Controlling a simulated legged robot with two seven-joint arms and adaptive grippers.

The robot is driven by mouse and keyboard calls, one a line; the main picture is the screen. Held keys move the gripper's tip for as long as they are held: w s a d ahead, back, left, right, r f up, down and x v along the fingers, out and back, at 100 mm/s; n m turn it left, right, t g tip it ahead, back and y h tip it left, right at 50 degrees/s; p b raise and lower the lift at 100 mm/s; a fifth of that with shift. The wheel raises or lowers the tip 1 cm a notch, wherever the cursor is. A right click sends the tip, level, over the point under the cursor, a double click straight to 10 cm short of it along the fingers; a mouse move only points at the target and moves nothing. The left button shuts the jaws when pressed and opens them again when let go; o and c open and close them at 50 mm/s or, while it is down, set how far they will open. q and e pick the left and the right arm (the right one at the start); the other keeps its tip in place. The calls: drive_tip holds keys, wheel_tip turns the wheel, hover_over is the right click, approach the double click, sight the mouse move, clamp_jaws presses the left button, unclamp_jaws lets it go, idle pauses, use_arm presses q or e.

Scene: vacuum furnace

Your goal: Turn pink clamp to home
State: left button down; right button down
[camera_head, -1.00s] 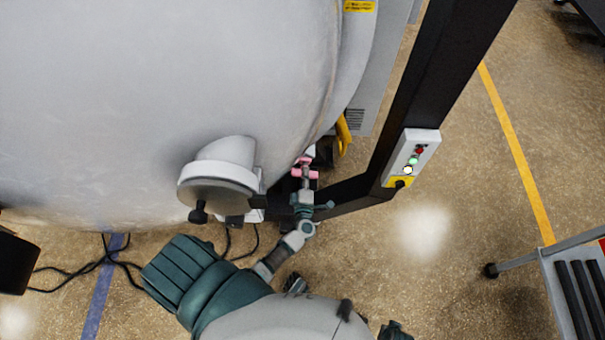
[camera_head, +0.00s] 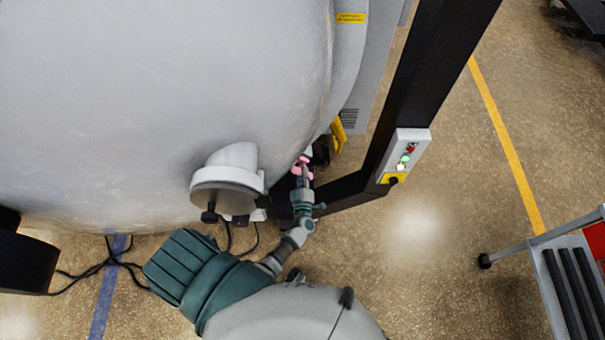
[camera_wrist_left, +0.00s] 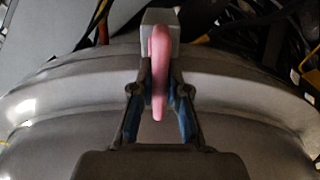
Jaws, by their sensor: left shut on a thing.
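The pink clamp (camera_head: 302,168) is at the lower right edge of the large grey furnace vessel (camera_head: 170,90). In the left wrist view the clamp (camera_wrist_left: 159,60) is a pink bar in front of a light grey block (camera_wrist_left: 160,25). My left gripper (camera_head: 303,182) reaches up to it, and in the left wrist view the fingers (camera_wrist_left: 160,88) lie on both sides of the pink bar. The left gripper is shut on the clamp. Part of the clamp is hidden by the fingers. My right gripper is not in view.
A round capped port (camera_head: 226,190) juts from the vessel just left of my gripper. A black frame post (camera_head: 420,85) with a button box (camera_head: 404,155) stands to the right. A step cart (camera_head: 575,275) is at the far right. Cables (camera_head: 100,265) lie on the floor at left.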

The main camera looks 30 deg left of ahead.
use_arm(q)
drive_tip(key=shift+s+f, duration=0.15)
drive_tip(key=shift+f, duration=0.15)
drive_tip(key=c, duration=1.2)
unclamp_jaws()
drive_tip(key=shift+o, duration=0.2)
drive_tip(key=shift+r, duration=0.1)
drive_tip(key=v, duration=1.1)
drive_tip(key=shift+s+d, duration=0.25)
drive_tip(key=shift+s, duration=0.05)
